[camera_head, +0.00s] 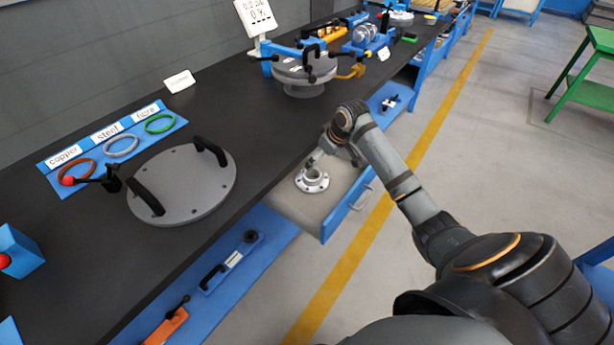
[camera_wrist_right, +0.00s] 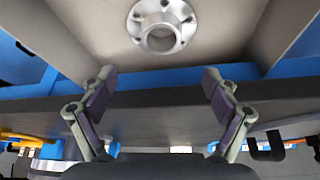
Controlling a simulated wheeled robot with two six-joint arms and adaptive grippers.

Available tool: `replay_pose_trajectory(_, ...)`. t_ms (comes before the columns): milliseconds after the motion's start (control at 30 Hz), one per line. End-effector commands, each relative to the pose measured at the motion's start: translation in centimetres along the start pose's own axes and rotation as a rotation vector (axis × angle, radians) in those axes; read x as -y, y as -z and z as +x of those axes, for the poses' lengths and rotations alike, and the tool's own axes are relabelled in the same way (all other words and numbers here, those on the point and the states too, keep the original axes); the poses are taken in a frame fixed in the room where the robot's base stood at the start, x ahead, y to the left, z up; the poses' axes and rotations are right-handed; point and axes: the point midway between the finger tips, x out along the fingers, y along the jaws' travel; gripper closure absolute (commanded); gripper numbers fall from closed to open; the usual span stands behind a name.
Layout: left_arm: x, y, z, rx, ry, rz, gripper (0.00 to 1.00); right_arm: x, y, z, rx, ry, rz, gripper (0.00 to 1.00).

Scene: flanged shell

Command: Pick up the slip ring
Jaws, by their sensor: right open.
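A silver flanged ring (camera_head: 312,181) with bolt holes and a raised hub, which looks like the slip ring, lies flat in the open drawer (camera_head: 281,197). The flanged ring also shows at the top middle of the right wrist view (camera_wrist_right: 161,26). My right gripper (camera_head: 314,160) is over the drawer, right by the ring in the head view. In the wrist view its two fingers (camera_wrist_right: 158,82) are wide apart and empty, with the ring apart from them. My left gripper is not in view.
On the black bench (camera_head: 60,240) are a grey round cover (camera_head: 185,185) with two black handles, and copper (camera_head: 76,169), steel (camera_head: 121,146) and green (camera_head: 160,123) rings on a blue board. A blue fixture with a grey disc (camera_head: 303,72) stands farther back. The drawer walls surround the flanged ring.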

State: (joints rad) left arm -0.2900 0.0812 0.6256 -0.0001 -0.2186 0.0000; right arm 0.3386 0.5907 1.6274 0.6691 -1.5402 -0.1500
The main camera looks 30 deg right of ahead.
Motion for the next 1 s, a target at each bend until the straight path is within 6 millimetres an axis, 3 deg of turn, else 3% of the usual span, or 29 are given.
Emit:
replay_pose_trajectory(100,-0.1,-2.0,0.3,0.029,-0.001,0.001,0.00,0.2,-0.1,2.3,0.001,0.004,0.002,0.12)
replay_pose_trajectory(233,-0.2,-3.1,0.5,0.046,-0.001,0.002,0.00,0.1,-0.1,4.2,0.001,0.002,0.002,0.12)
replay_pose_trajectory(467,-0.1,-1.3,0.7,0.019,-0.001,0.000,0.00,0.1,-0.2,5.2,0.001,0.001,0.000,0.12)
replay_pose_trajectory(600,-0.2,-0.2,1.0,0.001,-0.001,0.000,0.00,0.3,-0.7,7.6,0.002,0.003,0.002,0.12)
replay_pose_trajectory(800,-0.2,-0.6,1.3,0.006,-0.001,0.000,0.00,0.3,-0.7,9.9,0.001,0.001,0.000,0.12)
replay_pose_trajectory(1000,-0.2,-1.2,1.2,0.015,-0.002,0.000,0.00,0.2,-0.7,9.9,0.001,-0.001,-0.001,0.12)
